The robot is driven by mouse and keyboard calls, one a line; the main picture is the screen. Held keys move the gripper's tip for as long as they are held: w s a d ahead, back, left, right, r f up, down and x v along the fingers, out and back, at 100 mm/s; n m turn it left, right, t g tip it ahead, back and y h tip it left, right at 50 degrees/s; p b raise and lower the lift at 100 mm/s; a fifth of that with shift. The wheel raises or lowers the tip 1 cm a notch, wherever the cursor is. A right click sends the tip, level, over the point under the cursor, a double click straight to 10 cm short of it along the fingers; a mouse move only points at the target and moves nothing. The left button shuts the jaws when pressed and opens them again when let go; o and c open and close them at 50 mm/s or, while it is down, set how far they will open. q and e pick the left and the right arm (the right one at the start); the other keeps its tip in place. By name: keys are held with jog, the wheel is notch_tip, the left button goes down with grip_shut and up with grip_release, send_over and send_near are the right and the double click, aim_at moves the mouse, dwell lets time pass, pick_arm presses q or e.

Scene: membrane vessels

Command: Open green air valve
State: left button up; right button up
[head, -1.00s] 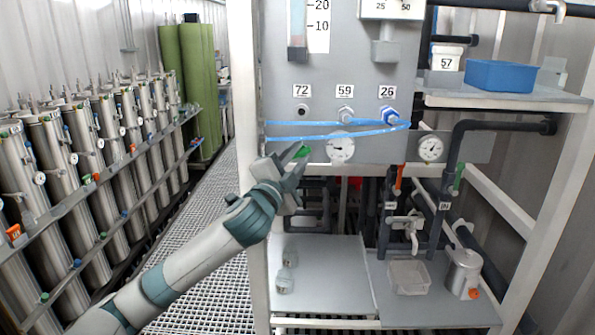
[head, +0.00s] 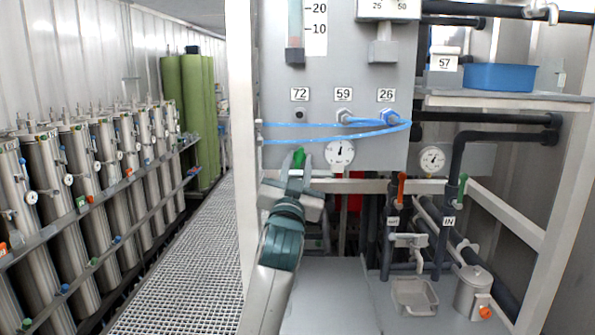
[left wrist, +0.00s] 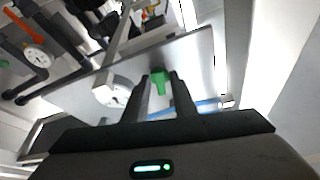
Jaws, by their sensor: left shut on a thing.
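The green air valve handle (head: 299,157) is on the lower left of the grey panel (head: 330,105), below the number 72, and stands roughly upright. My left gripper (head: 296,167) reaches up from below and is shut on the handle, with a finger on each side. In the left wrist view the green handle (left wrist: 160,78) sits between the two dark fingers (left wrist: 161,92). The gripper hides the handle's lower part in the head view. My right gripper does not show.
A round gauge (head: 340,154) is just right of the handle, its needle pointing about up. Blue hoses (head: 330,125) cross the panel above the gripper. A white frame post (head: 241,130) stands close at left.

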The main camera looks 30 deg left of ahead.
pick_arm(q)
jog(key=shift+r+n+y, duration=0.15)
jog(key=shift+n+y, duration=0.25)
jog(key=shift+n, duration=0.4)
jog(key=o, duration=1)
jog(key=shift+f, duration=0.2)
